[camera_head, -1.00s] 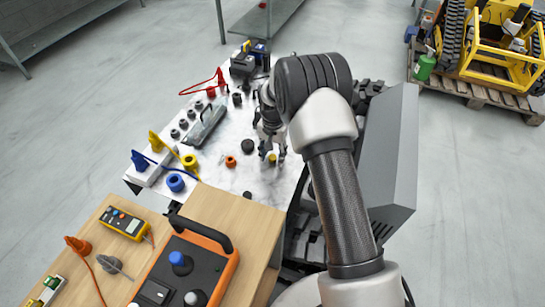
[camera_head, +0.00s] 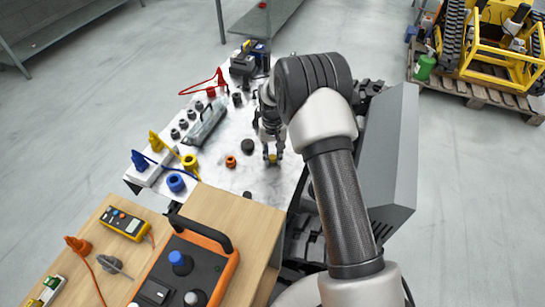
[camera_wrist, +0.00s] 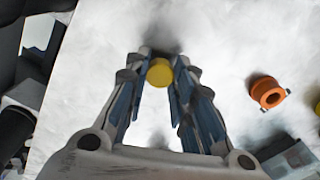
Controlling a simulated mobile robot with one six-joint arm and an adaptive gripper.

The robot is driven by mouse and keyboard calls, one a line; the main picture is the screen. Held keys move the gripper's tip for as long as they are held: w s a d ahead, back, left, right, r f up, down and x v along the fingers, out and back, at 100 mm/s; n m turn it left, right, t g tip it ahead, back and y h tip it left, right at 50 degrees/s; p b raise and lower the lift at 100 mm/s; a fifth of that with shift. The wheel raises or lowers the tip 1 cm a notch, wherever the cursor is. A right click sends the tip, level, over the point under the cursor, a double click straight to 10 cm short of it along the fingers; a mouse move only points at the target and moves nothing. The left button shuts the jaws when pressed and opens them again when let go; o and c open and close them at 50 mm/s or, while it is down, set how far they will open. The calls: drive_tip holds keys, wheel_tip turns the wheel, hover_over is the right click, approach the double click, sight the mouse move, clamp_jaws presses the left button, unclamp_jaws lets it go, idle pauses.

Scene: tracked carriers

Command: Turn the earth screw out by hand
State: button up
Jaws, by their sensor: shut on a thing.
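The earth screw shows as a round yellow knob (camera_wrist: 160,72) between my fingertips in the wrist view. It stands on the white marbled tabletop (camera_wrist: 225,40). My gripper (camera_wrist: 160,74) points down and is shut on the knob, one finger on each side. In the head view my gripper (camera_head: 272,157) is low at the right part of the white table, with the yellow knob (camera_head: 272,159) showing between its fingers. What lies under the knob is hidden, and I cannot tell how far it is screwed in.
A black round knob (camera_head: 247,146) stands close by in the head view. Blue (camera_head: 176,182) and yellow (camera_head: 190,162) parts stand further left. A wooden bench (camera_head: 235,215) with an orange-edged case is in front.

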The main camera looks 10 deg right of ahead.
drive_tip(key=n, duration=0.5)
drive_tip(key=n, duration=0.5)
drive_tip(key=shift+n, duration=0.3)
drive_tip(key=n, duration=0.4)
drive_tip(key=shift+n, duration=0.8)
drive_tip(key=n, duration=0.4)
drive_tip(key=shift+n, duration=0.3)
drive_tip(key=o, duration=1)
drive_tip(key=shift+c, duration=0.2)
